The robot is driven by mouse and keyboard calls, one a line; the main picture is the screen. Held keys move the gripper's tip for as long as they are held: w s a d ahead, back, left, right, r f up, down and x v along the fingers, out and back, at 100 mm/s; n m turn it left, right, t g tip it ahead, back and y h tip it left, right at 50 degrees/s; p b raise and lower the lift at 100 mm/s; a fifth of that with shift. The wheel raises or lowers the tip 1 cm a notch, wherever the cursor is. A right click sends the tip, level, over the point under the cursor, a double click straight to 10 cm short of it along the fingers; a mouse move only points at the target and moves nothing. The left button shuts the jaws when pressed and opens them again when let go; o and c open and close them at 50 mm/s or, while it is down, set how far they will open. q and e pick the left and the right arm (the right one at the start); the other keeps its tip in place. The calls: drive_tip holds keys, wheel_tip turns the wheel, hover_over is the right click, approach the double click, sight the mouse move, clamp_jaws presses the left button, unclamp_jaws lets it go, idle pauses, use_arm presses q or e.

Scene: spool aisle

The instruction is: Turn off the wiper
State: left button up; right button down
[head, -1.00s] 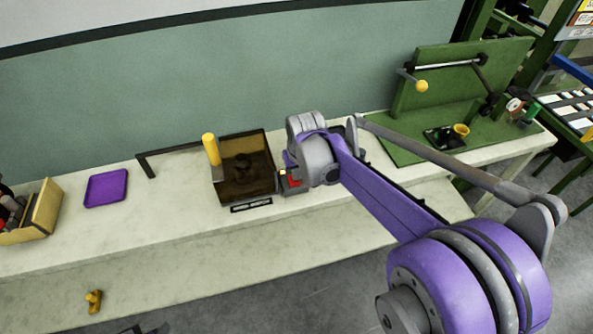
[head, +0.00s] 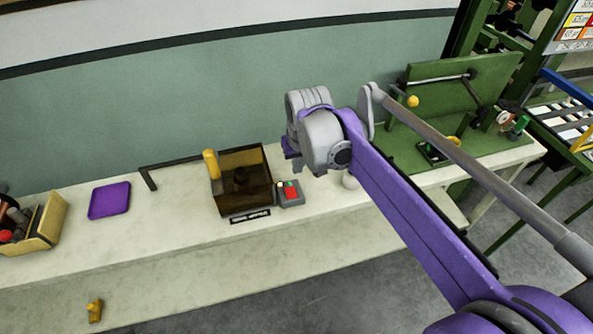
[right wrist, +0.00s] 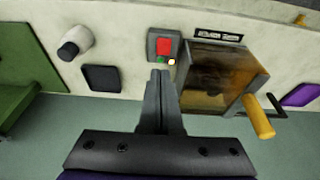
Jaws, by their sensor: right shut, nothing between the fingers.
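A small grey switch box (head: 291,201) sits on the bench against the right side of a brown see-through box (head: 243,201) with a yellow handle (head: 211,165). The switch box has a large red button (head: 291,194), a small green button and a small pale lamp; the lamp looks bright in the right wrist view (right wrist: 172,62). My right gripper (right wrist: 160,76) is shut and empty, its tips just short of the box's green-button end in that view. In the head view its arm hangs above and behind the switch box, apart from it. My left gripper is not in view.
A purple tray (head: 109,201) and a wooden bin (head: 40,232) of parts lie on the bench at left. A green stand (head: 462,90) with a yellow-knobbed lever is at right. A yellow piece (head: 95,310) lies at the lower left.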

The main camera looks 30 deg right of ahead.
sight(292, 188)
drive_tip(key=shift+s+r, duration=0.1)
drive_tip(key=shift+r, duration=0.15)
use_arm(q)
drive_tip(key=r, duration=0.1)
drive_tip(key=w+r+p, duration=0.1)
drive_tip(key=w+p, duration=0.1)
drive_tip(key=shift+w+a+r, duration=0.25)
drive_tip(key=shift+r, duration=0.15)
use_arm(e)
drive_tip(key=w+n, duration=0.1)
drive_tip(key=n, duration=0.5)
drive_tip(key=w+n+g, duration=0.1)
drive_tip(key=n, duration=0.5)
drive_tip(key=w+n, duration=0.1)
drive_tip(key=n, duration=0.5)
drive_tip(key=shift+w+d+r, duration=0.35)
drive_tip(key=x, duration=1.4)
drive_tip(key=shift+s+a, duration=0.25)
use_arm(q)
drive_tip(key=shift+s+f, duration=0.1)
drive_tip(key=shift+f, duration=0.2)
